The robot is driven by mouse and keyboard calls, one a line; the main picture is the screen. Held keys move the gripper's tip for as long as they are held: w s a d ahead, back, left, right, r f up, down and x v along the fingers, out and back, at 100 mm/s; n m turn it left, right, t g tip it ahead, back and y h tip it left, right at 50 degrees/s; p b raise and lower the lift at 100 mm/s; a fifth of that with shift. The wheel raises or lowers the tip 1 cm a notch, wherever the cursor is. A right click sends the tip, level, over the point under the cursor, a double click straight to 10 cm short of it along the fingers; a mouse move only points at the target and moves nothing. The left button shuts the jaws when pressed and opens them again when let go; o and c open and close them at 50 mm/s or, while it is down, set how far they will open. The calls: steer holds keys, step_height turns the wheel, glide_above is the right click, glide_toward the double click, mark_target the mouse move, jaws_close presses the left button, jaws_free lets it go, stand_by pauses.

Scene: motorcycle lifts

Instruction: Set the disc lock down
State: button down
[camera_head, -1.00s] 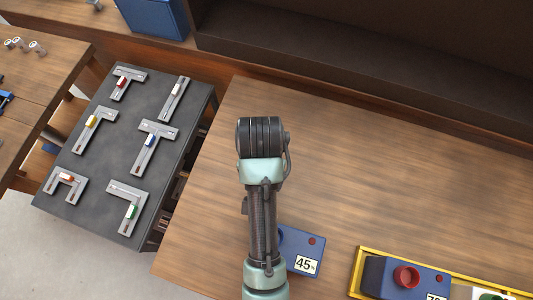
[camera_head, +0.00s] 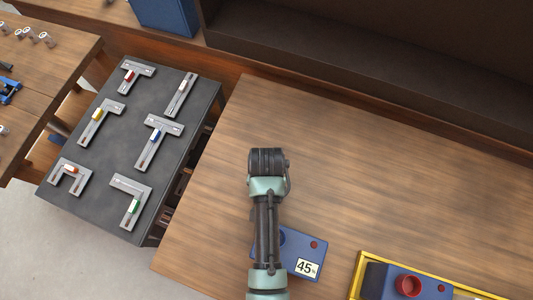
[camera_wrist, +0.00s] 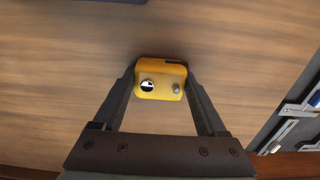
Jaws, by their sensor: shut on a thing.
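The disc lock (camera_wrist: 161,80) is a small yellow block with a round black-and-white mark and a grey knob on its face. In the wrist view it sits between the two fingertips of my gripper (camera_wrist: 162,72), which is shut on it. Wooden tabletop (camera_wrist: 60,75) shows all around it. I cannot tell whether the lock touches the wood. In the head view my wrist hides the fingers and the lock, over the left part of the tabletop (camera_head: 400,170).
A blue box marked 45 (camera_head: 300,245) is beside my forearm. A yellow-edged tray (camera_head: 360,262) holds a blue box with a red round part (camera_head: 408,285). A dark board (camera_head: 95,170) with several grey brackets is at left. The table's middle and right are clear.

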steer(key=shift+f, duration=0.15)
jaws_free()
